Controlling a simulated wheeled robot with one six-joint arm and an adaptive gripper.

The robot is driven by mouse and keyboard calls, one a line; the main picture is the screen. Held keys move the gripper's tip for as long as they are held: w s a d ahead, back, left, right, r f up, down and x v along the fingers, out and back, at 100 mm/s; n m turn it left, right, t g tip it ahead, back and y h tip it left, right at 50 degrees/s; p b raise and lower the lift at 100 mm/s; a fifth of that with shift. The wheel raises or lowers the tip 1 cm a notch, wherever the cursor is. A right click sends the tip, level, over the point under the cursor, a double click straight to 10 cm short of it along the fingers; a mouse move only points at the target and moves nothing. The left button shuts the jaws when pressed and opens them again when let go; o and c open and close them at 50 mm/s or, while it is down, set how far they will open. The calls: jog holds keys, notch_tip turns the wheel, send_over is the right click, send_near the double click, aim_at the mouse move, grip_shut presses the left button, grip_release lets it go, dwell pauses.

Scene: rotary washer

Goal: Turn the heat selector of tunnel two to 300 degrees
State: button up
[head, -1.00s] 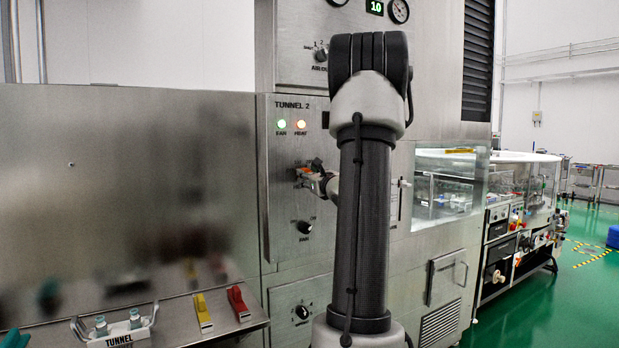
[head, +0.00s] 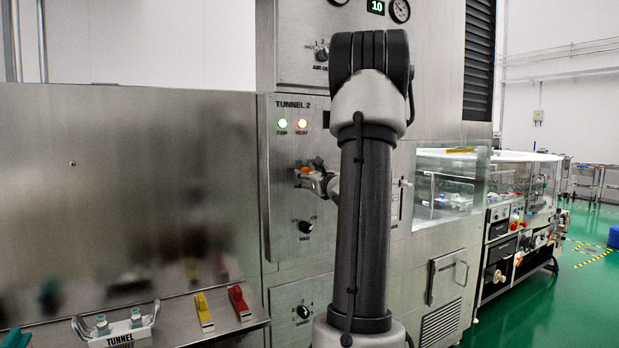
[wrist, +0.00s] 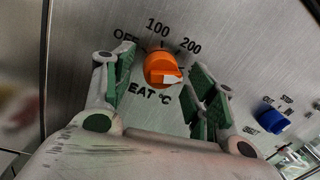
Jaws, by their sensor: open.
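The heat selector is an orange knob (wrist: 160,67) on the steel panel, clear in the wrist view. OFF, 100 and 200 are printed around it, with "EAT °C" below. A white mark shows on the knob's right side, toward the lower right in the picture. No 300 mark is readable; my right finger covers part of that side. My gripper (wrist: 162,88) is open, with green-padded fingers on either side of the knob and visible gaps to it. In the head view my gripper (head: 314,177) is at the panel marked TUNNEL 2 (head: 292,104), largely hidden by my arm.
A blue knob (wrist: 272,118) sits to the right in the wrist view. In the head view a black knob (head: 305,227) is below my gripper. A steel shelf with yellow and red handles stands at lower left.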

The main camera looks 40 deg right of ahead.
jog(key=v, duration=1.1)
jog(key=shift+s+a, duration=0.15)
jog(key=shift+s, duration=0.2)
jog(key=s+a+f+n+g+y, duration=0.4)
jog(key=a+f+n, duration=0.3)
jog(key=a+n, duration=0.1)
jog(key=s+a+f+n+g+y, duration=0.3)
jog(key=s+a+f+n+y, duration=0.2)
jog(key=a+f+n, duration=0.25)
jog(key=s+a+n+g+h, duration=0.2)
jog(key=s+a+n+g, duration=0.55)
jog(key=s+n, duration=0.5)
jog(key=w+a+r+n+h, duration=0.1)
jog(key=a+r+n, duration=0.3)
jog(key=n, duration=0.5)
jog(key=shift+w+a+t+h, duration=0.3)
jog(key=shift+w+a+t, duration=0.25)
jog(key=shift+w, duration=0.3)
